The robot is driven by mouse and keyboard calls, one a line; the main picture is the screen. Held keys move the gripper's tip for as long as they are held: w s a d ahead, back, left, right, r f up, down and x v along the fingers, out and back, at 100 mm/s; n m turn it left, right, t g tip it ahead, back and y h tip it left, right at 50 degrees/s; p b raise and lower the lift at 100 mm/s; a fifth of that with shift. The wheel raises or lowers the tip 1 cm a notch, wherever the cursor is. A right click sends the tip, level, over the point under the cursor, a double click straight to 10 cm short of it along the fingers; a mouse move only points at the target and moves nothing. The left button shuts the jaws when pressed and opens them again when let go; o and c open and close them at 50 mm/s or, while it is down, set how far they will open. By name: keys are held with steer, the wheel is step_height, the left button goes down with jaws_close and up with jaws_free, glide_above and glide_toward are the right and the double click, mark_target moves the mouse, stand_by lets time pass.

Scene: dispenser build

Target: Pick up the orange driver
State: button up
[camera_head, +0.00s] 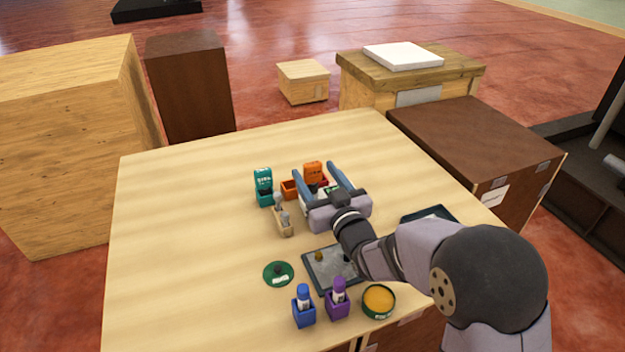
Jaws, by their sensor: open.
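My gripper (316,169) is open, with its two blue-grey fingers pointing to the back of the table. An orange upright piece (313,171) with dark markings shows between or just beyond the fingertips. I cannot tell whether it is the orange driver, or whether the fingers touch it. Its lower part is partly hidden by my gripper, with red and dark parts close by. No other clear orange driver shows.
An orange open bin (289,190) and a teal dispenser (263,185) stand left of my gripper. A wooden block with grey tools (284,225) is nearer. A dark tray (318,281), blue holder (303,314), purple holder (337,305) and round orange-filled dish (379,300) lie in front. The table's left side is clear.

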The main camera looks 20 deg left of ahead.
steer(key=shift+x, duration=0.9)
steer(key=shift+w+a+r+p, duration=0.15)
steer(key=shift+w+a+p, duration=0.1)
steer(key=shift+p, duration=0.4)
steer(key=p+x, duration=0.1)
steer(key=x, duration=0.2)
steer(key=shift+d+p, duration=0.1)
steer(key=shift+p, duration=0.25)
steer(key=shift+x, duration=0.8)
steer(key=c, duration=1.3)
